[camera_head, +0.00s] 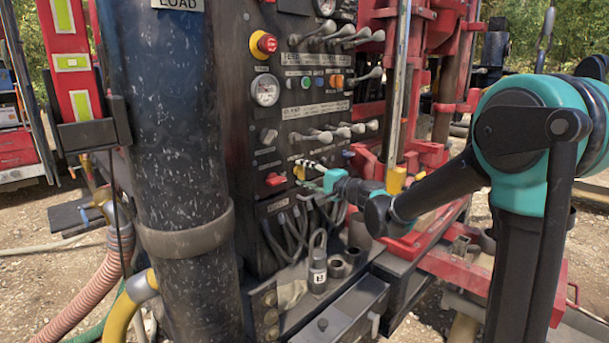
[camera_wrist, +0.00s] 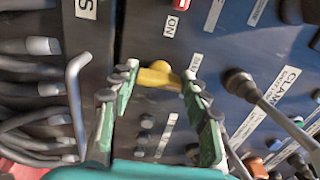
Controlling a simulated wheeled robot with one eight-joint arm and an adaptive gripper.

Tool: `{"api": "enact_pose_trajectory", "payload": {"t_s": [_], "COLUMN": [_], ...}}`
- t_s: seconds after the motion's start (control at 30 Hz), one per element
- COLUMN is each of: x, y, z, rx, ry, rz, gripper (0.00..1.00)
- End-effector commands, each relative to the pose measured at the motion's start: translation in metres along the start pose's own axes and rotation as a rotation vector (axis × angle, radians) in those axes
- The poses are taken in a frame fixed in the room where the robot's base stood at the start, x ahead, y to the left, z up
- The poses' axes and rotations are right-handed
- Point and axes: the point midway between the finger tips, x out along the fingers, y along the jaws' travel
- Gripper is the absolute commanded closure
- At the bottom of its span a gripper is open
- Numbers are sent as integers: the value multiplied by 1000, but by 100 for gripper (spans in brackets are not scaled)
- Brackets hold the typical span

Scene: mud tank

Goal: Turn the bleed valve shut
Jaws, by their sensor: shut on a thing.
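The bleed valve is a small yellow handle on the dark control panel, seen close up in the wrist view (camera_wrist: 158,76) and as a small yellow patch in the head view (camera_head: 299,173). A white label, partly hidden, sits beside it. My gripper (camera_wrist: 161,82) has its two green-and-grey fingers on either side of the yellow handle and is shut on it. In the head view my gripper (camera_head: 306,168) reaches the panel from the right. The handle's base and exact angle are hard to tell.
A red switch (camera_head: 275,179) sits just left of the valve. Grey levers (camera_head: 335,132) stick out above it, and a large lever knob (camera_wrist: 240,84) stands close to my gripper. Hoses (camera_head: 290,235) hang below. A thick dark column (camera_head: 180,130) stands at left.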

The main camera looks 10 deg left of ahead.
Motion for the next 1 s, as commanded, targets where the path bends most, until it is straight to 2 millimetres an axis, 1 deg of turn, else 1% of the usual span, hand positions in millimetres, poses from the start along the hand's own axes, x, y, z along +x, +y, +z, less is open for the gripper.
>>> {"api": "enact_pose_trajectory", "payload": {"t_s": [0.1, 0.13, 0.27, 0.3, 0.57, 0.67, 0.77, 0.87, 1.0], "x": [-1, -1, 0, 0, -1, -5, -18, -36, -66], "y": [1, 1, 1, 1, 0, 0, 0, 0, 0], "z": [1, 1, 1, 1, 0, 0, 0, 0, -1], "rx": [-3, -3, -2, -2, 0, 0, 0, 0, 0], "ry": [-2, -2, -1, -1, -1, 0, 2, 2, 3], "rz": [1, 1, 1, 1, 1, 1, 1, 1, 1], "gripper": [83, 50, 34, 33, 33, 33, 33, 33, 33]}}
